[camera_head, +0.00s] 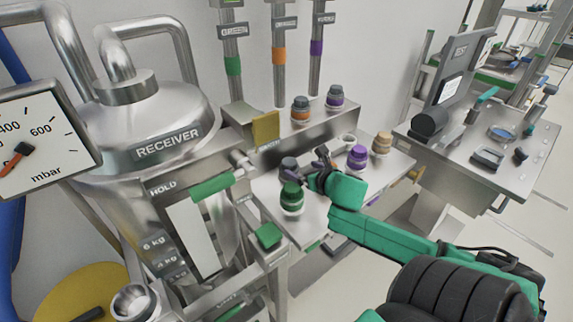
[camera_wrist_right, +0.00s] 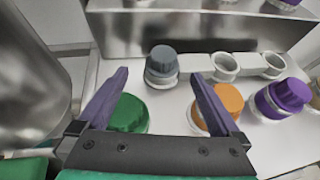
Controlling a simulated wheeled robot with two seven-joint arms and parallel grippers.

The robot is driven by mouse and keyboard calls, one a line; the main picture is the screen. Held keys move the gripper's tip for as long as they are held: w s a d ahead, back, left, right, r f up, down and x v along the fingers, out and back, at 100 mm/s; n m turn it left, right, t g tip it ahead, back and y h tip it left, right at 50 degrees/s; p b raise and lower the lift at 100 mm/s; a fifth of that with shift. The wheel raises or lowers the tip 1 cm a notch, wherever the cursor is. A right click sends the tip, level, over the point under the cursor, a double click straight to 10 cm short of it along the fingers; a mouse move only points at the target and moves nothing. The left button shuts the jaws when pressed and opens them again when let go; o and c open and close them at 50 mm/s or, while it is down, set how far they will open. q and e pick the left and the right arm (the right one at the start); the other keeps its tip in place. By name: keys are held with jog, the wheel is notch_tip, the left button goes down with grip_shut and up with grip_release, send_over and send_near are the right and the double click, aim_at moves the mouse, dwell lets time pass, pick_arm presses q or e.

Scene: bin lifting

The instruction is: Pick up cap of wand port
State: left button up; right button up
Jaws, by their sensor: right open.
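Several coloured caps sit on white collars on the steel tray (camera_head: 305,225), and no readable label marks one as the wand port's. A dark grey cap (camera_wrist_right: 162,60) stands upright ahead of my right gripper (camera_wrist_right: 158,80), centred between its fingertips as seen in the wrist view. The gripper is open with nothing between its fingers. A green cap (camera_wrist_right: 128,115) lies below the left finger and an orange cap (camera_wrist_right: 225,103) is partly behind the right finger. A purple cap (camera_wrist_right: 289,95) is further right. In the head view, my right gripper (camera_head: 322,157) is over the tray, right of the green cap (camera_head: 291,196).
Empty white collars (camera_wrist_right: 224,66) stand beside the grey cap. The receiver vessel (camera_head: 150,130) stands left. A side bench (camera_head: 465,150) with tools is right.

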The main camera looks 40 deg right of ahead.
aim_at(290, 162)
jog(key=x, duration=0.6)
jog(key=shift+w+d, duration=0.1)
jog(key=shift+w+d+f, duration=0.2)
jog(key=shift+w+f, duration=0.1)
jog(key=shift+w, duration=0.35)
jog(key=x, duration=0.3)
jog(key=shift+w+d+f+p, duration=0.15)
jog(key=shift+w+d+p, duration=0.1)
jog(key=shift+p, duration=0.05)
jog(key=shift+w+f, duration=0.2)
jog(key=shift+w, duration=0.05)
jog(key=shift+s+r, duration=0.1)
jog(key=shift+s, duration=0.05)
jog(key=c, duration=0.5)
pick_arm(q)
jog(key=shift+s+a+r, duration=0.25)
jog(key=shift+s+a, duration=0.1)
jog(key=shift+s, duration=0.25)
pick_arm(e)
grip_shut()
